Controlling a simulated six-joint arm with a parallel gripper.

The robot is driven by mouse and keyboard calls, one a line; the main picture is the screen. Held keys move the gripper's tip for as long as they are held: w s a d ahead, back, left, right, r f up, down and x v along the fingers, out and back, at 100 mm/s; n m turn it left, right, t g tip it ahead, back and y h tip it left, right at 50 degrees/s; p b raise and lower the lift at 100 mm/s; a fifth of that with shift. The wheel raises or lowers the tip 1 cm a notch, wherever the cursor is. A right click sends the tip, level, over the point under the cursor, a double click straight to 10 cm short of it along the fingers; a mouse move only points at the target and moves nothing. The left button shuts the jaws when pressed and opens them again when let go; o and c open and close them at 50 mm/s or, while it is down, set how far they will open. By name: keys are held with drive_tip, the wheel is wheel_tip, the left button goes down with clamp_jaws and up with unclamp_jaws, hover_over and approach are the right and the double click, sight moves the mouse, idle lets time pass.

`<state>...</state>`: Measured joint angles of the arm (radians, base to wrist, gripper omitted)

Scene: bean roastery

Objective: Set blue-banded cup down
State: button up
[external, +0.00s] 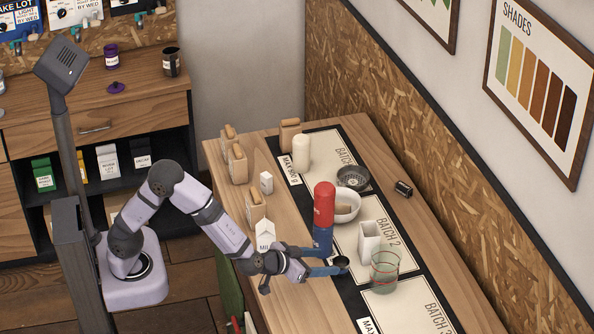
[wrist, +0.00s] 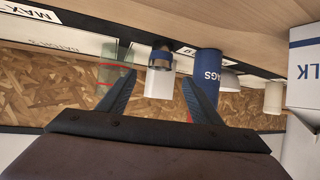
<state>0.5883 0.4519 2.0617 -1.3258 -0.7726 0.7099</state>
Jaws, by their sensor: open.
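The blue-banded cup (wrist: 161,56) shows between my fingertips in the wrist view, which is upside down. It is small and metallic with a blue band. In the external view the cup (external: 341,262) shows its dark opening upward and appears upright on the table's dark strip. My gripper (external: 338,259) is open, with one finger on each side of the cup. In the wrist view my gripper (wrist: 158,78) has clear gaps between both fingers and the cup. Part of the cup is hidden by a finger in the external view.
A red-and-blue bottle (external: 323,207) stands close to the upper finger. A green glass with red bands (external: 384,271) and a white square container (external: 369,240) stand just beyond the cup. A white bowl (external: 345,206) and a milk carton (external: 265,236) are nearby.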

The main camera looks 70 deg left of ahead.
wheel_tip(320, 180, up, 18)
hover_over(341, 264)
drive_tip(key=s+d, duration=0.4)
drive_tip(key=s, duration=0.4)
drive_tip(key=w+a+r+m+t+h+p, duration=0.2)
drive_tip(key=w+a+r+t+p, duration=0.15)
drive_tip(key=r, duration=0.25)
drive_tip(key=s+f+m+h, duration=0.1)
drive_tip(key=f, duration=0.8)
drive_tip(key=f+m+g+h+p, duration=0.1)
drive_tip(key=f, duration=0.7)
drive_tip(key=s+f+m+h+p, duration=0.1)
drive_tip(key=f+h, duration=0.1)
drive_tip(key=f, duration=0.7)
drive_tip(key=shift+s+a+f+m, duration=0.3)
drive_tip(key=shift+s+a+f, duration=0.05)
drive_tip(key=shift+d+p+x, duration=0.2)
drive_tip(key=shift+p+x, duration=0.65)
drive_tip(key=shift+x, duration=0.6)
drive_tip(key=shift+d+p+x, duration=0.2)
drive_tip(key=shift+p+x, duration=0.65)
drive_tip(key=shift+x, duration=0.55)
drive_tip(key=shift+w+d+f, duration=0.15)
drive_tip(key=shift+w+f, duration=0.25)
drive_tip(key=shift+w, duration=0.25)
drive_tip(key=shift+c, duration=0.4)
drive_tip(key=c, duration=1.1)
drive_tip(key=shift+r, duration=0.15)
drive_tip(key=shift+c, duration=0.2)
